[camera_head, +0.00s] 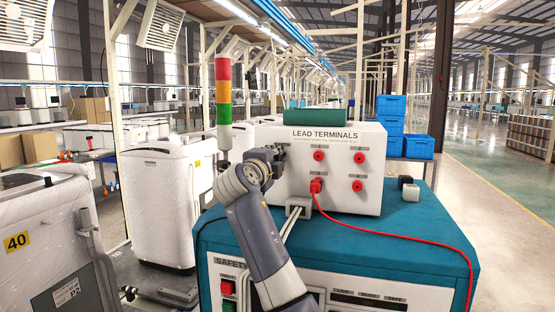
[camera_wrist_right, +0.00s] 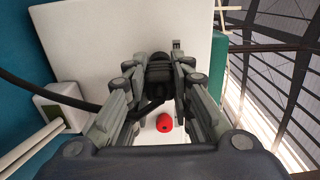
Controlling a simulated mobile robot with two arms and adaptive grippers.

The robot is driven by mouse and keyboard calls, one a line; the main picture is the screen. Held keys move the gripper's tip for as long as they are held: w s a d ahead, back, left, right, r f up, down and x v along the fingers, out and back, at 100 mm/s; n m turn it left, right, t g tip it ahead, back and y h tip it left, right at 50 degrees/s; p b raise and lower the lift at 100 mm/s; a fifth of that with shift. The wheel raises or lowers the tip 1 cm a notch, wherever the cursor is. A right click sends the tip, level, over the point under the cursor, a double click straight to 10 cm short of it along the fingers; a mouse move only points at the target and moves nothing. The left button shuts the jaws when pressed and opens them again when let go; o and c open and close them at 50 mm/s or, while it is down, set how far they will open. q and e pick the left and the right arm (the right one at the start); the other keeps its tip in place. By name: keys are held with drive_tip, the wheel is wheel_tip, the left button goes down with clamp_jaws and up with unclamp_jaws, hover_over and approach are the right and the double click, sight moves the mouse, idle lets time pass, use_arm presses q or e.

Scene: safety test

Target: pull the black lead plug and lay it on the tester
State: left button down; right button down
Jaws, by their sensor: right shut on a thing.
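The white LEAD TERMINALS box (camera_head: 370,146) stands on the teal-topped tester (camera_head: 405,222). My right gripper (camera_head: 276,158) is at the left part of the box's front face. In the right wrist view its fingers are closed around the black lead plug (camera_wrist_right: 159,70), in front of the white panel. I cannot tell whether the plug sits in its socket. The black lead (camera_wrist_right: 36,94) runs off to the left in that view. The gripper hides most of the plug in the head view. My left gripper is not in view.
A red plug (camera_head: 316,185) sits in the box front, its red lead (camera_head: 400,240) crossing the tester top. Several red terminals (camera_head: 358,156) show. Small black and white blocks (camera_head: 411,192) lie at right. A signal tower (camera_head: 224,100) stands behind. The tester top's right front is mostly clear.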

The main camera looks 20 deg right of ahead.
drive_tip(key=shift+b+v, duration=1.6)
drive_tip(key=shift+v, duration=0.85)
